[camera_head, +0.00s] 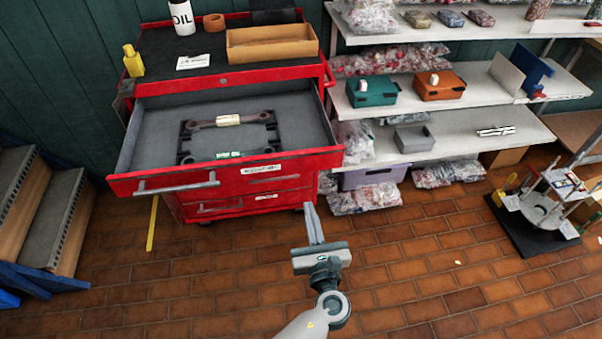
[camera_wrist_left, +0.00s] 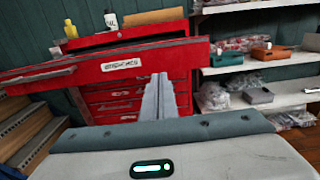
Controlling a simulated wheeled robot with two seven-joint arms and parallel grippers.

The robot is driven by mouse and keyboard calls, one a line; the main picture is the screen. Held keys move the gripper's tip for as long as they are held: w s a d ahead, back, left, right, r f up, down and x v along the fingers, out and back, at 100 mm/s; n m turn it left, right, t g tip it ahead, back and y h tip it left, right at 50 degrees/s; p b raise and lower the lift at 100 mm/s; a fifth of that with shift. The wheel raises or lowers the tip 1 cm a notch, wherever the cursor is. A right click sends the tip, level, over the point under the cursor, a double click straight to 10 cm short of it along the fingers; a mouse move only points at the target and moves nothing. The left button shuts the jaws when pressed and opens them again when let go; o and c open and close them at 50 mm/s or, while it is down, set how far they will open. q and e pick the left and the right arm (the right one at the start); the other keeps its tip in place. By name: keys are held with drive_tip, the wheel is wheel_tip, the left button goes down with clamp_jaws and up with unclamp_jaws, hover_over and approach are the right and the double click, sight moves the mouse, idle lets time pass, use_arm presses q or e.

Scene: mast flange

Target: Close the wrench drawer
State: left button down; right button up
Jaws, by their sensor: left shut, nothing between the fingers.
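The wrench drawer (camera_head: 285,165) is the top drawer of a red tool cabinet (camera_head: 240,82) and stands pulled far out. It has a grey handle (camera_head: 178,184) and a white label on its front. Inside lies a dark holder with wrenches (camera_head: 229,120). In the left wrist view the drawer front (camera_wrist_left: 110,67) crosses the picture, tilted. My left gripper (camera_head: 312,211) is shut and empty. It is near the right end of the drawer front, lower in the picture, and appears apart from it. In the left wrist view its fingers (camera_wrist_left: 158,90) overlap the drawer's lower edge. My right gripper is not in view.
A yellow bottle (camera_head: 133,61), an oil can (camera_head: 182,18) and a wooden tray (camera_head: 272,43) stand on the cabinet. White shelves (camera_head: 455,137) with boxes and bags stand to the right. Steps (camera_head: 45,210) stand at the left. The brick floor in front is mostly clear.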

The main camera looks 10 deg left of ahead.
use_arm(q)
drive_tip(key=p, duration=0.4)
approach(298, 164)
drive_tip(key=x, duration=0.5)
drive_tip(key=shift+w, duration=0.1)
drive_tip(key=shift+w+a+f, duration=0.1)
drive_tip(key=shift+w+a, duration=0.05)
drive_tip(key=shift+w, duration=0.4)
